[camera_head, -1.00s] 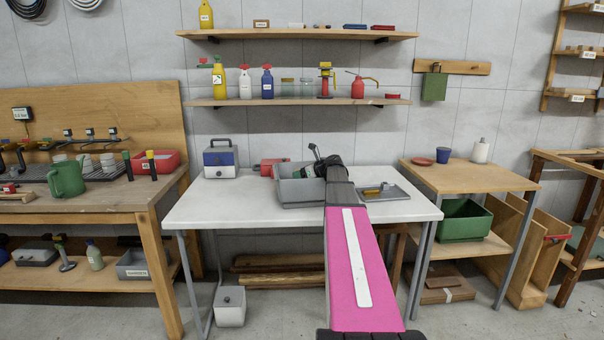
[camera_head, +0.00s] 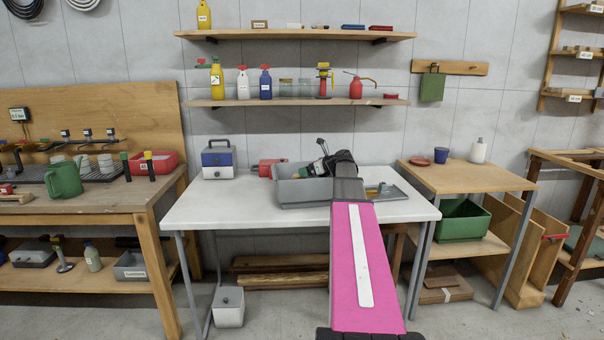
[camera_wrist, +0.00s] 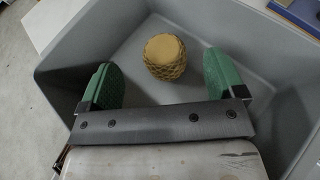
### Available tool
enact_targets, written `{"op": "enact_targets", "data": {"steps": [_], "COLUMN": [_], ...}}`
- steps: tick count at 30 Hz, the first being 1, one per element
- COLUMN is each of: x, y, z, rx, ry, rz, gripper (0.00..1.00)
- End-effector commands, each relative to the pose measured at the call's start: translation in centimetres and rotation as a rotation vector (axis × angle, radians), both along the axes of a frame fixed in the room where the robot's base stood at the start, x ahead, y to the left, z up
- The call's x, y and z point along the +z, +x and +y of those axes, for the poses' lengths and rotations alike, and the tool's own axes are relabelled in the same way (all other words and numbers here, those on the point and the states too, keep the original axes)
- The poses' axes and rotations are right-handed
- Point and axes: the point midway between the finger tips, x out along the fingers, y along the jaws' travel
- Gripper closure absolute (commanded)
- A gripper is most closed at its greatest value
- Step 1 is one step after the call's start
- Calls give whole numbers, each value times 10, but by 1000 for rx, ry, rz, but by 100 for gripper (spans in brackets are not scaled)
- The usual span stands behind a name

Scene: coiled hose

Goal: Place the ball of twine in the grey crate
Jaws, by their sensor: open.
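The grey crate (camera_head: 300,194) stands on the white table in the head view. In the wrist view its walls and floor (camera_wrist: 126,57) fill most of the picture. The ball of twine (camera_wrist: 164,58), tan with a criss-cross pattern, sits inside the crate on its floor. My gripper (camera_wrist: 163,78) is open, with green fingers to either side of the ball in the picture and a gap on both sides. In the head view my gripper (camera_head: 309,171) is over the crate, partly hidden by my wrist.
A red tool (camera_head: 266,168) lies behind the crate, and a blue-and-white box (camera_head: 218,160) stands to its left. A grey tray (camera_head: 392,193) with a small yellow item is at the right. The table's front left (camera_head: 225,212) is clear.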

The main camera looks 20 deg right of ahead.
Motion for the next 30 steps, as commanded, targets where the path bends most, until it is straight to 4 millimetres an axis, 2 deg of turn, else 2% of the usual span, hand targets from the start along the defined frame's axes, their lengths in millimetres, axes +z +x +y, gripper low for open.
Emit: {"op": "enact_targets", "data": {"steps": [1,6,12,30], "x": [5,16,24,25], "y": [-11,-33,-48,-51], "z": [-6,-22,-33,-35], "rx": [-3,-2,-1,0], "ry": [0,-1,0,0], "rz": [-1,0,-1,0], "gripper": [11,11,11,11]}}
